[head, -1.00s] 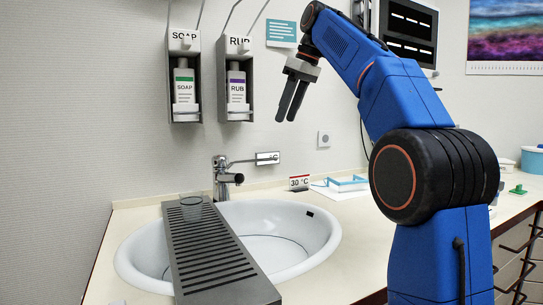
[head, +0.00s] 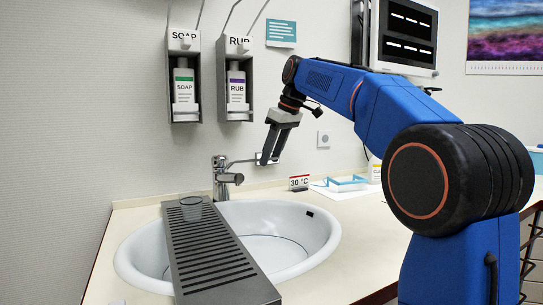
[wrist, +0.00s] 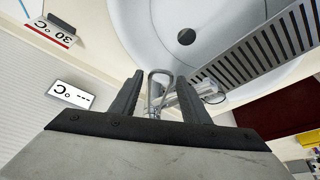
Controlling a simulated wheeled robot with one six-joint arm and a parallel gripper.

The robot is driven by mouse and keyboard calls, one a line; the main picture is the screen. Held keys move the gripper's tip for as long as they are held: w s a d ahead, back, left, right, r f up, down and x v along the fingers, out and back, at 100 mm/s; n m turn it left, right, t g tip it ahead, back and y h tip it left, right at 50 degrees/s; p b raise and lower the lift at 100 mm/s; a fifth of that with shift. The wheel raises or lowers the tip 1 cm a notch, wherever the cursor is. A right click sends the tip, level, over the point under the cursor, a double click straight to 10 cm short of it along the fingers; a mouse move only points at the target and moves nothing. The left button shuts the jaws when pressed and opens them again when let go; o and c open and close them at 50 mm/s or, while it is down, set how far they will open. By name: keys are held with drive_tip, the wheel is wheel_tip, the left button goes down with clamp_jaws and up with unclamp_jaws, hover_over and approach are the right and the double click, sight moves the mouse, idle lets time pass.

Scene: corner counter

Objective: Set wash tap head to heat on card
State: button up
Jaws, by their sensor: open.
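The chrome wash tap (head: 222,177) stands at the back of the basin. Its thin lever (head: 243,161) points right toward my gripper. The card (head: 299,184) reads 30 °C and stands on the counter right of the tap; it also shows upside down in the wrist view (wrist: 50,30). My gripper (head: 269,160) is open, pointing down by the wall.
A dark slotted rack (head: 212,250) lies across the white basin (head: 318,240), with a clear cup (head: 191,208) on it. Soap (head: 184,88) and rub (head: 236,88) dispensers hang above.

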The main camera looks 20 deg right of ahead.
clamp_jaws()
drive_tip(key=shift+w+a+r+g+h, duration=0.15)
drive_tip(key=shift+r, duration=0.3)
drive_tip(key=shift+w+a+r+g+h, duration=0.1)
drive_tip(key=shift+w+r+g+h, duration=0.05)
drive_tip(key=shift+r, duration=0.25)
unclamp_jaws()
drive_tip(key=v, duration=1.2)
idle(0.4)
